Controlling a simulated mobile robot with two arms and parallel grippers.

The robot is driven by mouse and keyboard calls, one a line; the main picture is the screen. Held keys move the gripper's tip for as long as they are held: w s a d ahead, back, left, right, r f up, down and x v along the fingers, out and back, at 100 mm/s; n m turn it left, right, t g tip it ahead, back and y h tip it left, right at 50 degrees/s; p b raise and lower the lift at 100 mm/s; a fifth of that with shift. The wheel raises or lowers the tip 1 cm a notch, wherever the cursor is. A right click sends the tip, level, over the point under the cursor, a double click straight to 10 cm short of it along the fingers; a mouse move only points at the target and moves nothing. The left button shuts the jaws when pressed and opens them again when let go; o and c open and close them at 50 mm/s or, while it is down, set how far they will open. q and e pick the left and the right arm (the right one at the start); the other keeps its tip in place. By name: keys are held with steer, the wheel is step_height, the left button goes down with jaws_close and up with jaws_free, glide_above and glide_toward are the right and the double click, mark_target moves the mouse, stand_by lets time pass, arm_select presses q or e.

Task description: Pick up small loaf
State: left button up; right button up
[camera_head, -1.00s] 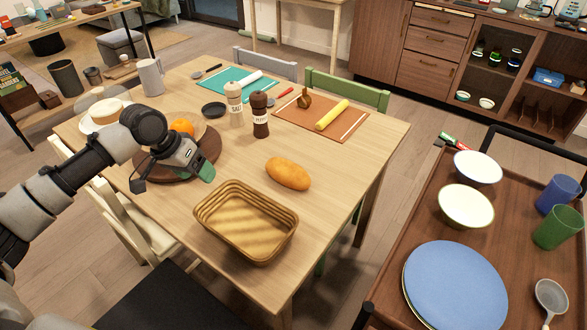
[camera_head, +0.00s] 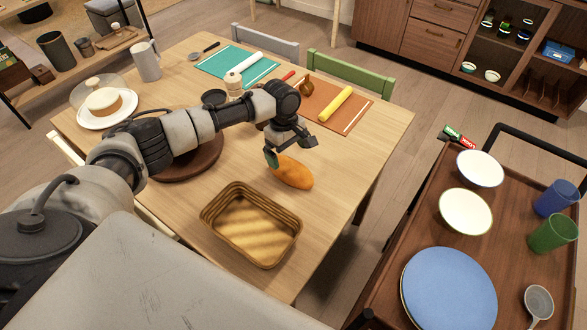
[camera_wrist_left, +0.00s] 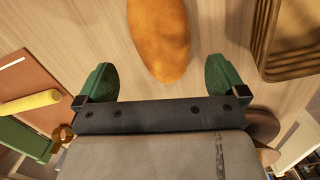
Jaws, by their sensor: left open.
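The small loaf (camera_head: 293,172) is an orange-brown oval bread lying on the wooden table. It also shows in the left wrist view (camera_wrist_left: 158,38), at the top middle. My left gripper (camera_head: 290,153) is above the table, beside the loaf's far end in the head view. Its green-padded fingers (camera_wrist_left: 161,82) are spread wide in the left wrist view. The loaf lies ahead of the gap between them and is not gripped. My right gripper is not in view.
An empty woven basket (camera_head: 252,224) stands on the table close to the loaf. A round dark wooden board (camera_head: 195,158) is partly hidden by my left arm. An orange mat (camera_head: 312,98) with a yellow roll (camera_head: 335,104) lies behind. A cart (camera_head: 395,235) with dishes stands at right.

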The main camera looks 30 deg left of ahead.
mark_target(290, 165)
arm_select(q)
steer(key=shift+d+f, duration=0.1)
steer(key=shift+f, duration=0.75)
steer(key=f, duration=0.2)
steer(key=d+f, duration=0.1)
steer(key=f, duration=0.1)
steer(key=shift+s+f, duration=0.1)
steer(key=shift+s, duration=0.25)
steer(key=shift+f, duration=0.5)
steer(key=c, duration=0.9)
steer(key=shift+r, duration=0.1)
steer(key=shift+c, duration=0.2)
